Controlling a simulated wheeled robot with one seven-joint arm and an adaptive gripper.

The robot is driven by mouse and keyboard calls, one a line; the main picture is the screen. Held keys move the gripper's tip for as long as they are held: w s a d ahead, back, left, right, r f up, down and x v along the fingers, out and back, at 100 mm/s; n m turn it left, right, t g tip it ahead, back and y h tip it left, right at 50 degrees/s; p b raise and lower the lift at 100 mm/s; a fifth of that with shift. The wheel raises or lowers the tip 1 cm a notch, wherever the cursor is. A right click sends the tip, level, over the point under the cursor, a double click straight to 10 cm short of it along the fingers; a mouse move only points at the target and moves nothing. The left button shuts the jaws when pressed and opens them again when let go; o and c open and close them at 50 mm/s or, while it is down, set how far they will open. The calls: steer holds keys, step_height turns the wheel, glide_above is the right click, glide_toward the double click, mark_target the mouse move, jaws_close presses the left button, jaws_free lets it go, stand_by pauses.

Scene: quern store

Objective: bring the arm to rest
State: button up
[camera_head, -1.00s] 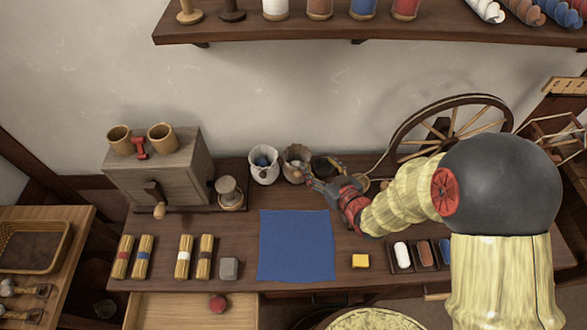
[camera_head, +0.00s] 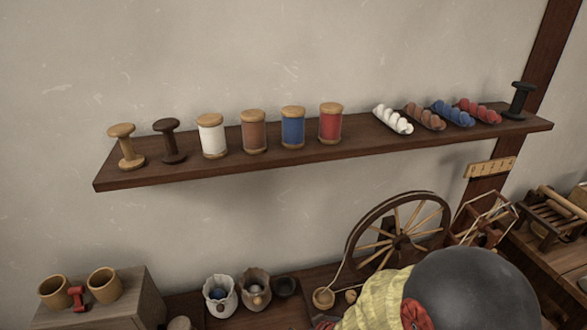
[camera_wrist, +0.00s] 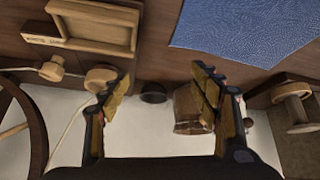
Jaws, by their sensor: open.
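My gripper (camera_wrist: 160,88) is open in the wrist view, its two fingers spread apart with nothing between the tips. In the head view only the upper part of my arm shows at the bottom edge, in front of the spinning wheel's lower right. My gripper is outside that view.
A blue cloth (camera_wrist: 245,35) and a wooden tray (camera_wrist: 95,25) lie on the table. The spinning wheel (camera_head: 402,240) stands at the back. A wall shelf (camera_head: 250,163) with spools and skeins runs above; two cups stand on a box (camera_head: 100,312) at left.

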steer(key=s+d+r+m+g+h, duration=0.2)
steer(key=s+d+r, duration=0.35)
steer(key=r, duration=0.25)
steer(key=s+d+r+m+g+h, duration=0.1)
steer(key=s+d+r+m+g, duration=0.1)
steer(key=s+d+r, duration=0.5)
steer(key=s+d+r+m+t, duration=0.1)
steer(key=s+r, duration=0.1)
steer(key=r, duration=0.7)
steer(key=s+d+r+m+t, duration=0.1)
steer(key=s+r+t, duration=0.1)
steer(key=r, duration=0.7)
steer(key=shift+s+r, duration=0.25)
steer(key=shift+s, duration=0.3)
steer(key=shift+a, duration=0.1)
steer(key=shift+c, duration=1.2)
